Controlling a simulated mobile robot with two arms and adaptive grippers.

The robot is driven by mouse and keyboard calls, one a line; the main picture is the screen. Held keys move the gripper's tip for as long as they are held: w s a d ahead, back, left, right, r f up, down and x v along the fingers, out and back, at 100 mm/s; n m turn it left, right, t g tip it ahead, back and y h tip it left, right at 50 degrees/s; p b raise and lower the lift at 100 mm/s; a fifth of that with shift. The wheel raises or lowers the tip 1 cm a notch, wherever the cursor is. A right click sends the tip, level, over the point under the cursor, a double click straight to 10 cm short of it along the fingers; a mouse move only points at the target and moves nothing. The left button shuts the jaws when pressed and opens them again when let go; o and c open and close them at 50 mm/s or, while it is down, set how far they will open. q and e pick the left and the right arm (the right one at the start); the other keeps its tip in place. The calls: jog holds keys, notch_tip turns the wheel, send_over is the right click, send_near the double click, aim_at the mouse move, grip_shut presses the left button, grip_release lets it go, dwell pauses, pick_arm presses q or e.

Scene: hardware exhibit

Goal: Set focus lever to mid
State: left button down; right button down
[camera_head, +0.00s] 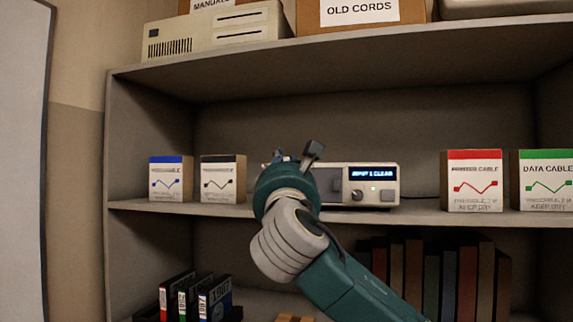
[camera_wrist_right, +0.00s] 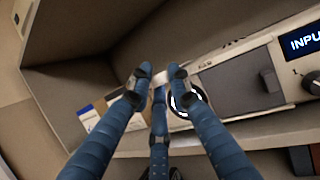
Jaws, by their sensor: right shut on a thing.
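A cream projector-like device (camera_head: 381,172) with a lit blue display stands on the middle shelf, and it also shows in the right wrist view (camera_wrist_right: 213,74). My right gripper (camera_head: 281,158) is at its left end, hiding that part in the head view. In the wrist view the right gripper's (camera_wrist_right: 161,84) blue fingers close around a small pale piece, apparently the focus lever (camera_wrist_right: 159,95), beside a dark round ring (camera_wrist_right: 190,101) with a light edge. The fingers hide most of the lever, so its exact setting cannot be told. My left gripper is out of view.
A blue-topped box (camera_head: 166,180) and a black-topped box (camera_head: 222,180) stand left of the device. A red-labelled box (camera_head: 472,181) and a green-labelled box (camera_head: 544,181) stand to its right. The upper shelf board (camera_head: 330,49) runs above; books (camera_head: 448,285) stand below.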

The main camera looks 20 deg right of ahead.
jog(key=shift+s+a+r, duration=0.15)
jog(key=shift+r, duration=0.15)
jog(key=c, duration=1.8)
grip_release()
jog(key=v, duration=1.2)
jog(key=shift+a+f, duration=0.2)
jog(key=shift+a, duration=0.05)
